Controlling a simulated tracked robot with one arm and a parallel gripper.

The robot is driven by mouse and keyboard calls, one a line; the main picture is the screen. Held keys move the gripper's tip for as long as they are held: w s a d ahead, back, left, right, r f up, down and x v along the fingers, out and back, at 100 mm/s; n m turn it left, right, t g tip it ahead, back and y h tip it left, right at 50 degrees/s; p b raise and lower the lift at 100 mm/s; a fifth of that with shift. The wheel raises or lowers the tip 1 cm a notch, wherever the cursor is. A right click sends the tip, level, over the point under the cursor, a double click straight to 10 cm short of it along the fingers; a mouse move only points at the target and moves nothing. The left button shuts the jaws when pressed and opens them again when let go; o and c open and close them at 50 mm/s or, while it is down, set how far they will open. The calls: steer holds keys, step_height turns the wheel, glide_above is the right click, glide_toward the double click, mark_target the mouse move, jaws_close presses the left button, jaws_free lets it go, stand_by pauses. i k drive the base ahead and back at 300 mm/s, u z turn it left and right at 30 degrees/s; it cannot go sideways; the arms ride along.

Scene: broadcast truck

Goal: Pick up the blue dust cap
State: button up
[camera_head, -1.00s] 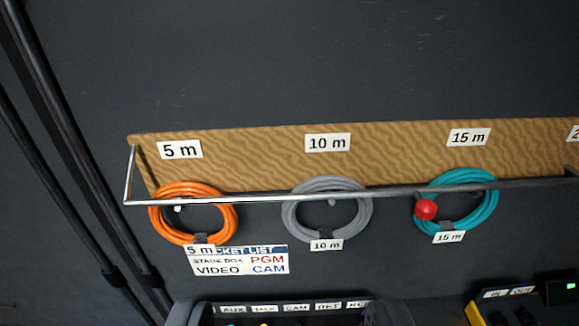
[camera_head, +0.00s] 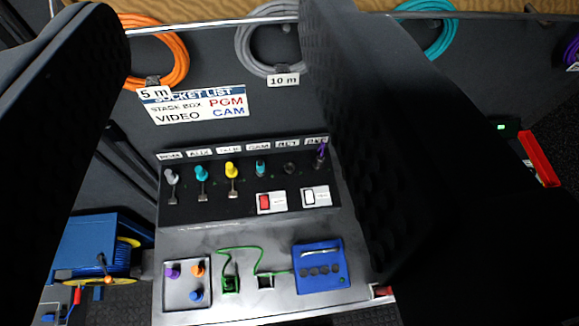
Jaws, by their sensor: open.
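The blue dust cap (camera_head: 196,295) is a small blue piece in a pale square tray (camera_head: 173,297) on the grey desk. A purple cap (camera_head: 172,271) and an orange cap (camera_head: 197,270) sit in the same tray, above it in the picture. My gripper (camera_head: 220,75) shows as two large dark fingers at the left and right of the view. They are wide apart with nothing between them, and the tray appears in the gap beyond them, well away from the fingers.
A sloped panel (camera_head: 180,215) with coloured plugs stands behind the tray. Right of the tray are green leads (camera_head: 258,260) and a blue case (camera_head: 320,268). A blue cable reel (camera_head: 88,250) stands at left. Coils hang on the rail above.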

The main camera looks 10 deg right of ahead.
mark_target(197, 296)
steer(key=u, duration=0.05)
steer(key=k, duration=1.05)
steer(key=u, duration=0.5)
